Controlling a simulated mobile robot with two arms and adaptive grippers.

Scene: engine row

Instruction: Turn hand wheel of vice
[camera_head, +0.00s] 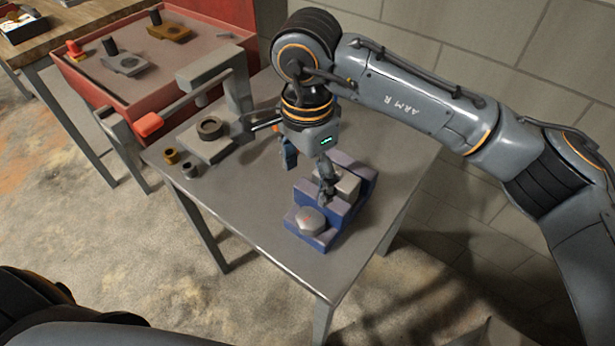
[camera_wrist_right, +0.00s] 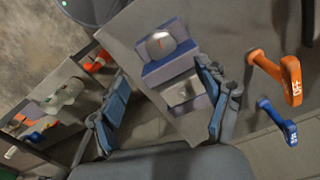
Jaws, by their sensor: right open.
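A blue vice (camera_head: 333,236) stands on the grey metal table, with a grey block between its jaws. Its rounded grey hand wheel (camera_head: 311,220) with a small red mark is on the near end. The vice (camera_wrist_right: 168,68) and the hand wheel (camera_wrist_right: 160,45) also show in the right wrist view. My right gripper (camera_head: 307,177) is open above the far part of the vice, with one finger over the block and the other to its left. The hand wheel is outside its fingers.
An arbor press (camera_head: 205,140) with a red-tipped lever stands left on the table (camera_head: 250,215), near two small bushings (camera_head: 180,163). A red tray (camera_head: 160,75) with parts is behind. The right wrist view shows an orange lever (camera_wrist_right: 280,75) and a blue lever (camera_wrist_right: 278,120).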

